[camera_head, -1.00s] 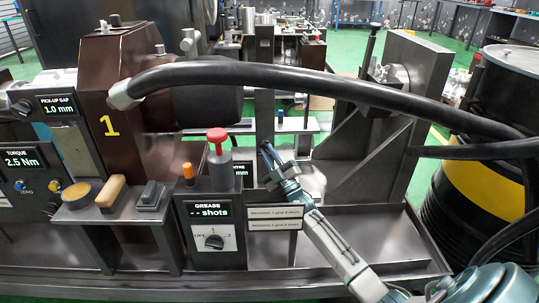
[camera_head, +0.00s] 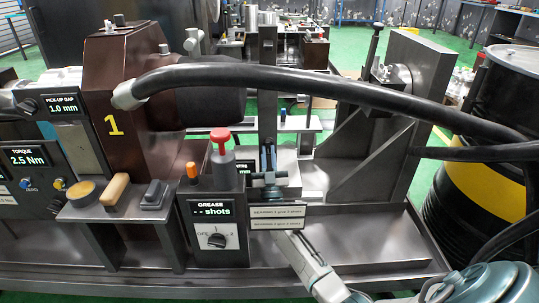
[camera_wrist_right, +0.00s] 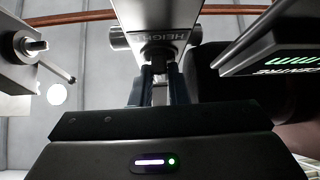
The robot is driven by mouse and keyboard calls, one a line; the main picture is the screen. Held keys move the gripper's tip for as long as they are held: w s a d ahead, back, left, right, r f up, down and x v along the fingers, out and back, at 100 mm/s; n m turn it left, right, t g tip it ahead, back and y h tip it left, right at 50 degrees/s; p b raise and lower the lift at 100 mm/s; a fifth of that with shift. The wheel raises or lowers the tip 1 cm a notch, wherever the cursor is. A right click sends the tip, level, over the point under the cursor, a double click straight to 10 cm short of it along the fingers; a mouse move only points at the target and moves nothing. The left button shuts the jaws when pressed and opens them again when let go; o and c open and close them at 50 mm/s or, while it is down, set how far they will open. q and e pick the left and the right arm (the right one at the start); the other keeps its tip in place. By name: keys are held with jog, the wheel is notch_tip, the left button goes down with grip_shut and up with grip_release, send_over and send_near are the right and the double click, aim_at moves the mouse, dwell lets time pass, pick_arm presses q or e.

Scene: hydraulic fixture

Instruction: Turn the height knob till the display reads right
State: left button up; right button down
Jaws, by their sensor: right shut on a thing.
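My right gripper (camera_head: 268,152) points upward in front of the grey upright post, just right of the grease unit. In the right wrist view its two dark fingers (camera_wrist_right: 160,85) are shut on the height knob (camera_wrist_right: 160,68), directly under a grey block (camera_wrist_right: 130,22) lettered HEIGHT. The fingers cover much of the knob, and its angle cannot be told. A display (camera_head: 243,170) is mostly hidden behind the grease unit; only part of its lettering shows. In the wrist view the display (camera_wrist_right: 290,62) appears at a steep angle with green "mm"; its number cannot be read. My left gripper is not in view.
A thick black hose (camera_head: 300,78) arches above my right arm. The grease unit (camera_head: 219,212), with a red-capped bottle (camera_head: 220,150), stands close on the left. A brown housing (camera_head: 120,75) is farther left. A black and yellow drum (camera_head: 480,150) stands right.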

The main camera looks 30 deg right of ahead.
jog(key=shift+m+g+h, duration=0.3)
jog(key=shift+m+h, duration=0.4)
jog(key=shift+m, duration=0.1)
jog(key=c, duration=1.4)
grip_release()
jog(key=shift+a+f, duration=0.1)
jog(key=v, duration=1)
jog(key=shift+s+f+p, duration=0.2)
jog(key=shift+s+p, duration=0.05)
jog(key=shift+p, duration=0.05)
jog(key=shift+a, duration=0.1)
